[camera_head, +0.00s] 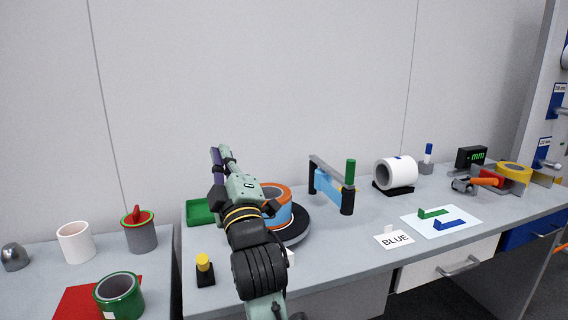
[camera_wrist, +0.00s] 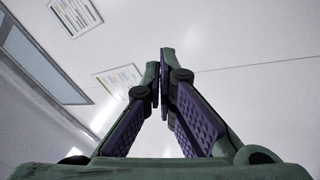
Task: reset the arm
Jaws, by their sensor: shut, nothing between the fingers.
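My gripper (camera_head: 219,152) is raised over the back left part of the long workbench, with its fingers pointing up and away toward the wall. In the wrist view my gripper (camera_wrist: 163,75) has its purple-padded fingers meeting at the tips, with nothing between them. Behind the fingers, that view shows only the pale wall, two posted sheets and a window-like panel. My arm covers part of an orange and blue ring (camera_head: 279,208) on a dark round base (camera_head: 297,232).
A green tray (camera_head: 200,211) and a yellow-topped black block (camera_head: 205,268) stand close to my arm. Cups and a green ring (camera_head: 119,296) occupy the left table.

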